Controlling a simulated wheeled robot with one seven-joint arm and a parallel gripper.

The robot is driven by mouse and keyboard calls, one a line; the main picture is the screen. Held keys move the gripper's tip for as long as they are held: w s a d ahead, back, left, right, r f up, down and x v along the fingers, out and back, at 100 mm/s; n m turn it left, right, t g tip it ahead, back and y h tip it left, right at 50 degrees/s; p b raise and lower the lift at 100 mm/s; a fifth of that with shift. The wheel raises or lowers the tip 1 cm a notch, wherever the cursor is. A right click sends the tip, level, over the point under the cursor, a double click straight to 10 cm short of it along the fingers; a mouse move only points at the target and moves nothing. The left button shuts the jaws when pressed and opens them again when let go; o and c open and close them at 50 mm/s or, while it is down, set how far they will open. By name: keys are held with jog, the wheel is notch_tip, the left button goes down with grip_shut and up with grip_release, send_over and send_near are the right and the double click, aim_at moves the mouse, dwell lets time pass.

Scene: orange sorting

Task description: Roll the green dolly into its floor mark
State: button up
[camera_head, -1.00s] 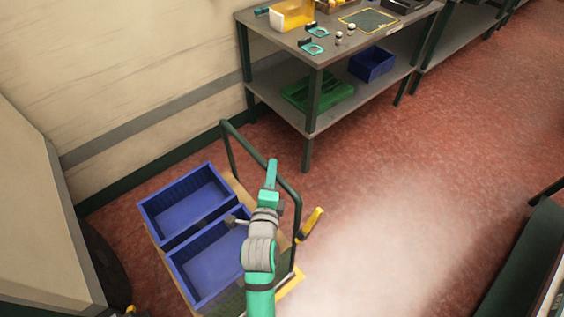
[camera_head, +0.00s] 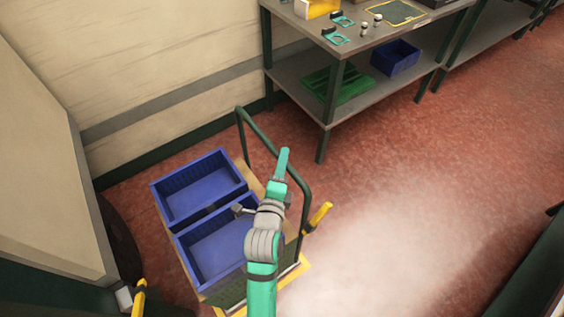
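The green dolly (camera_head: 256,126) stands at lower centre left, with its tall dark green handle frame upright on the right side of its deck. Two blue crates (camera_head: 197,155) ride on it side by side and look empty. A yellow edge (camera_head: 303,268) shows on the floor at the dolly's near right corner. It may be the floor mark, but the crates, deck and my arm hide most of the area. My teal and grey arm reaches up from the bottom edge, and its end, my gripper (camera_head: 283,160), is close to the handle frame. Its fingers cannot be made out.
A two-shelf table (camera_head: 345,49) stands behind, with a green crate (camera_head: 336,86) and a blue bin (camera_head: 395,58) below. A beige box-like unit (camera_head: 45,170) is close on the left. A yellow bar (camera_head: 320,216) juts beside the handle. Red floor is open to the right.

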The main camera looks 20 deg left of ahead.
jog(key=s+r, duration=0.1)
jog(key=s, duration=0.9)
jog(key=shift+s+d+r, duration=0.25)
jog(key=shift+s+d, duration=0.05)
jog(key=shift+d, duration=0.15)
jog(key=s+d+f+n, duration=0.2)
jog(key=s+d+n, duration=0.1)
jog(key=s+n, duration=0.3)
jog(key=s+d+f+n+h, duration=0.1)
jog(key=s+d+f+n, duration=0.2)
jog(key=s+n, duration=0.3)
jog(key=s+d+f+n+g, duration=0.1)
jog(key=s+d+n, duration=0.4)
jog(key=s, duration=0.6)
jog(key=shift+d+f+n, duration=0.2)
jog(key=shift+f+n, duration=0.5)
jog(key=shift+n, duration=0.1)
jog(key=shift+c, duration=0.6)
